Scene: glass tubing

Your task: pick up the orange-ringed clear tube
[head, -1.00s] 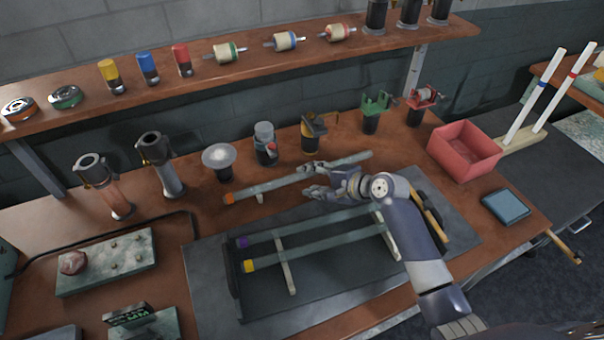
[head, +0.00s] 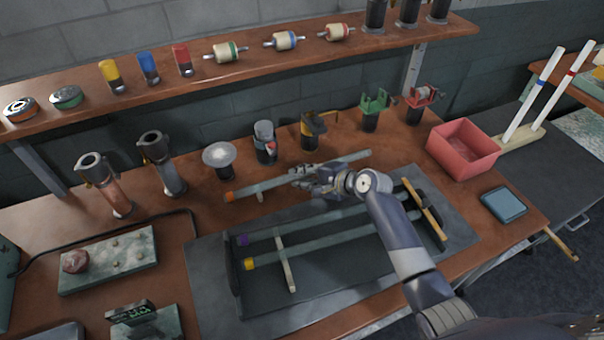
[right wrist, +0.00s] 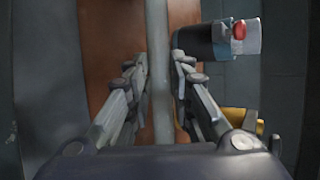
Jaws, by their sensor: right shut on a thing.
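In the right wrist view the tube (right wrist: 157,70) runs upright between the two fingers of the gripper (right wrist: 160,88). A support under the tube shows near its left part. My left gripper is not in view.
Purple-ringed (head: 290,231) and yellow-ringed (head: 300,253) tubes lie on the dark tray (head: 330,285) in front. Behind stand a dark-based jar (head: 264,142) and a yellow-black fixture (head: 311,130). A red bin (head: 463,150) is at the right.

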